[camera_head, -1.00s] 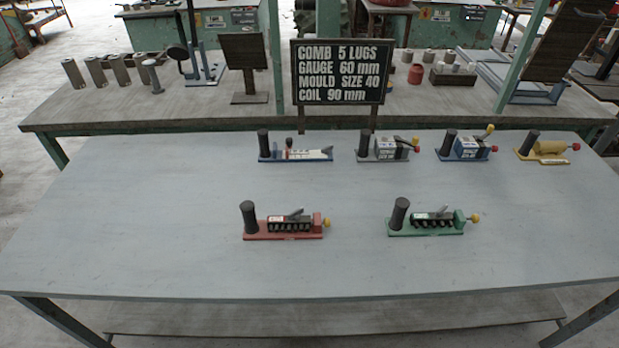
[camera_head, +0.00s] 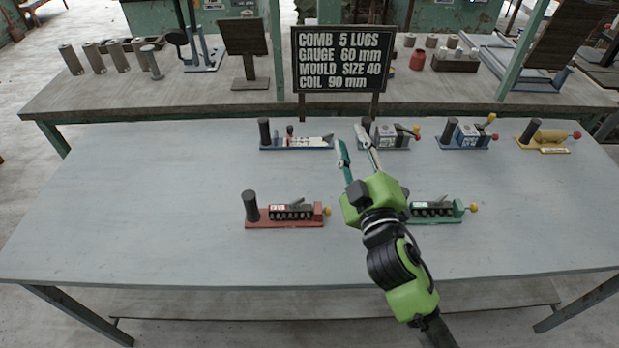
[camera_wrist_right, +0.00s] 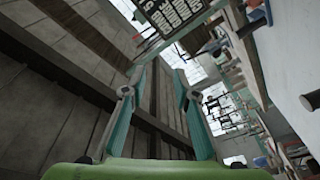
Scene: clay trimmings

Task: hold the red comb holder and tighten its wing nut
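The red comb holder (camera_head: 285,224) stands on the near left part of the grey table in the head view. It has a dark upright cylinder at its left end, a black toothed block with a grey lever, and a yellow wing nut (camera_head: 327,211) at its right end. My right gripper (camera_head: 352,134) is above the table, to the right of and beyond the red holder. Its two fingers are spread and nothing is between them, as the right wrist view (camera_wrist_right: 160,92) also shows. My left gripper is not in view.
A green holder (camera_head: 440,217) sits partly behind my right arm. Blue (camera_head: 297,148), grey (camera_head: 392,143), second blue (camera_head: 463,146) and yellow (camera_head: 543,148) devices stand in the back row. A black sign (camera_head: 342,58) rises behind them. The table (camera_head: 130,220) is clear on the left.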

